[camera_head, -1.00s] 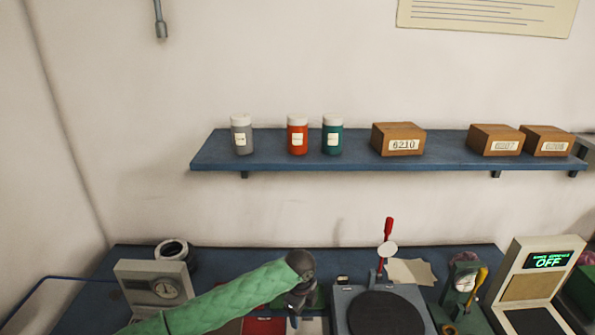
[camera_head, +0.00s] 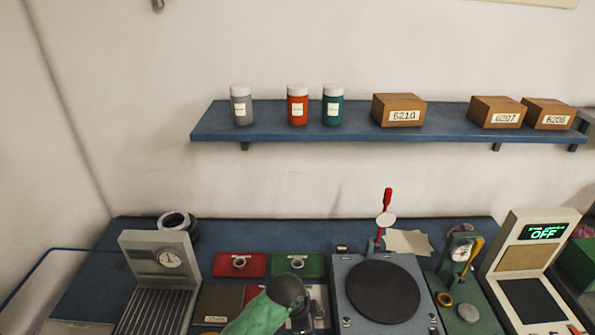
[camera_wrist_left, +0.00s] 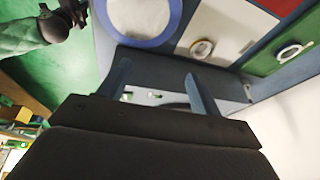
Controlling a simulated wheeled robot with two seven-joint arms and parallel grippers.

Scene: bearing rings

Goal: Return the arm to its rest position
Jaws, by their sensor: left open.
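My left arm (camera_head: 258,315) enters the head view at the bottom, its green sleeve ending in a dark wrist joint (camera_head: 288,291) over the front of the bench. In the left wrist view my left gripper (camera_wrist_left: 160,78) has its two fingers apart, with nothing held between them. A grey plate with slots shows behind the fingers. At the top left of that view is another green-sleeved arm (camera_wrist_left: 25,32) with a dark end, apparently my right one. Its jaws are not clear.
A red tray (camera_head: 222,270) and a green tray (camera_head: 312,258) hold rings. A shelf (camera_head: 350,139) holds jars and boxes.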

